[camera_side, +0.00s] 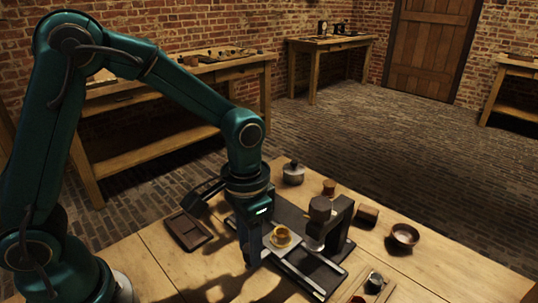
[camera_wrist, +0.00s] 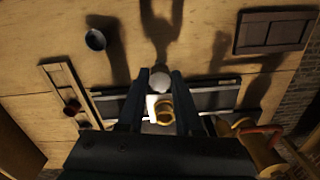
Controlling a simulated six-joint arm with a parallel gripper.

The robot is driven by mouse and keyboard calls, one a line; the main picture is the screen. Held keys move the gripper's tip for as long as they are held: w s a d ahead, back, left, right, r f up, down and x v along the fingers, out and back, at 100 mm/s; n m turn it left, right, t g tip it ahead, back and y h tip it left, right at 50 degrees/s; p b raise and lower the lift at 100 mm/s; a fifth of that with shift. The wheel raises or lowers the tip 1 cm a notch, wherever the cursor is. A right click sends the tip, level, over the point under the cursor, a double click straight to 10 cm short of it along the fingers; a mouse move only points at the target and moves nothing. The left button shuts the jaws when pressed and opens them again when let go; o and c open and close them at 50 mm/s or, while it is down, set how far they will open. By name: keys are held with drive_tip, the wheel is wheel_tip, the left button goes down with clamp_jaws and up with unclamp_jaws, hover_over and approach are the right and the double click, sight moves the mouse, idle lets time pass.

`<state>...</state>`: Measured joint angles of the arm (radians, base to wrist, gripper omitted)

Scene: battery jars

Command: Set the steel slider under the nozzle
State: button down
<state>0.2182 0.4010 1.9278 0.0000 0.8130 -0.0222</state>
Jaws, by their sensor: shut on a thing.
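The steel slider (camera_wrist: 151,104) shows in the wrist view as a pale plate between my fingers, with a brass cup (camera_wrist: 164,111) on it. A round pale knob (camera_wrist: 159,80) sits between the fingertips. My gripper (camera_wrist: 158,78) is shut on the slider, apparently at this knob; exact contact is unclear. In the side view my gripper (camera_side: 252,250) points down at the left of the brass cup (camera_side: 281,234). The nozzle (camera_side: 315,242) hangs from a dark stand (camera_side: 341,218), right of the cup and apart from it. The slider's underside is hidden.
Pale rails (camera_side: 300,277) run along the dark base. A brown tray (camera_side: 187,230) lies left; a lidded pot (camera_side: 293,173) stands behind. Bare tabletop lies front left.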

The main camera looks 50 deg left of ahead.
drive_tip(key=a, duration=0.8)
drive_tip(key=shift+a, duration=0.4)
drive_tip(key=shift+w, duration=0.1)
drive_tip(key=c, duration=0.6)
unclamp_jaws()
drive_tip(key=shift+r, duration=0.15)
wheel_tip(320, 180, up, 5)
drive_tip(key=shift+f, duration=0.1)
